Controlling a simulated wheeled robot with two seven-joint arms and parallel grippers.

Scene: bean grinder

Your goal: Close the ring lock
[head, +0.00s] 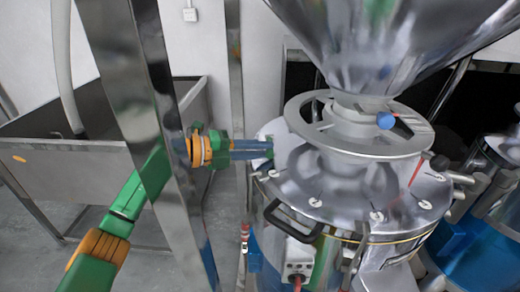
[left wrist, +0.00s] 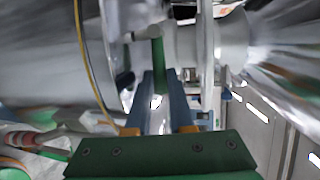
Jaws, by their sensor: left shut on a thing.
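My left gripper (head: 262,149) reaches in from the left, beside the lid of the metal grinder (head: 330,205). Its fingers are shut on a small green handle (head: 269,141) at the left of the lid. In the left wrist view, the green handle (left wrist: 158,62) stands between the blue-grey fingertips (left wrist: 160,78) and meets a pale rod end (left wrist: 148,33). Where it joins the ring lock is hard to make out. A yellow line (head: 385,240) runs around the body below the lid edge. My right gripper is not in view.
A spoked handwheel (head: 415,146) and a steel hopper (head: 375,45) stand above the lid. A black handle (head: 290,222) sticks out at the front. A steel post (head: 237,100) stands close to my left gripper. A metal trough (head: 80,160) is at the far left.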

